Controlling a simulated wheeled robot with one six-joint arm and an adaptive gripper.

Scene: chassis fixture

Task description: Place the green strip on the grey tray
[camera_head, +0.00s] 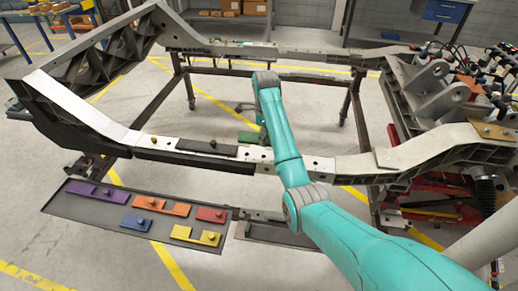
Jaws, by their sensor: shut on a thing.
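The dark grey tray (62,208) lies at lower left, in front of the chassis. It holds a purple strip (90,193), an orange strip (171,208), a blue strip (136,223), a red strip (211,215) and a yellow strip (196,238).
The near chassis rail (276,161) runs between my gripper and the tray, with a black strip (209,147) on it. A second dark panel (272,236) lies right of the tray, partly behind my arm. The chassis end with brackets (435,85) stands at right.

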